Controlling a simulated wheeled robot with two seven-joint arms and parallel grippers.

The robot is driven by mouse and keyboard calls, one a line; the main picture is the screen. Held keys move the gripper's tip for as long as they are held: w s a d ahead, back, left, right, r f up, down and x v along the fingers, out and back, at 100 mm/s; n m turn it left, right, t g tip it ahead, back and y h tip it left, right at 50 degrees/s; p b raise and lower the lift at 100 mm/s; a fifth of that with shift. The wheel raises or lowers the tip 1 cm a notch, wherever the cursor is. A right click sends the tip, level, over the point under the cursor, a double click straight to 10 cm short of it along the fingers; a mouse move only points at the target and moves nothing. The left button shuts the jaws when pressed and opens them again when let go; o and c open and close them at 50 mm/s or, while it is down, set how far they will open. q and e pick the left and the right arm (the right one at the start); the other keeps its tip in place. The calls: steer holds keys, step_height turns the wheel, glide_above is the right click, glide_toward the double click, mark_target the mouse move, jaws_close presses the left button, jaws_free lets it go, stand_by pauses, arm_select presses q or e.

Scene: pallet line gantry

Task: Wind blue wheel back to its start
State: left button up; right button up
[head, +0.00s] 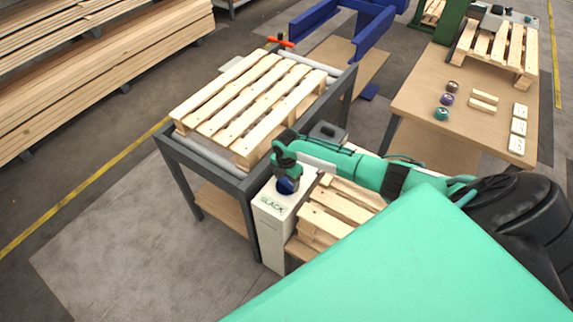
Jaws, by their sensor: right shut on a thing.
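The blue wheel (287,187) sits on top of a white post marked "SLACK" (269,217), beside the corner of the grey roller stand. My right gripper (287,176) comes down on the wheel from above and is shut on it. The gripper hides the wheel's upper part, and any start mark cannot be made out. My left gripper is not in view.
A pallet (252,98) lies on the grey roller stand (215,166) just behind the post. More pallets (338,210) are stacked right of the post, under my arm. A wooden table (412,96) with small wheels, blocks and labels stands at right.

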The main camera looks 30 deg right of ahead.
mark_target(286, 180)
steer(key=shift+n, duration=0.8)
steer(key=shift+r, duration=0.1)
steer(key=o, duration=1)
step_height(286, 180, up, 14)
steer(key=shift+f+b, duration=0.1)
steer(key=shift+b, duration=1.15)
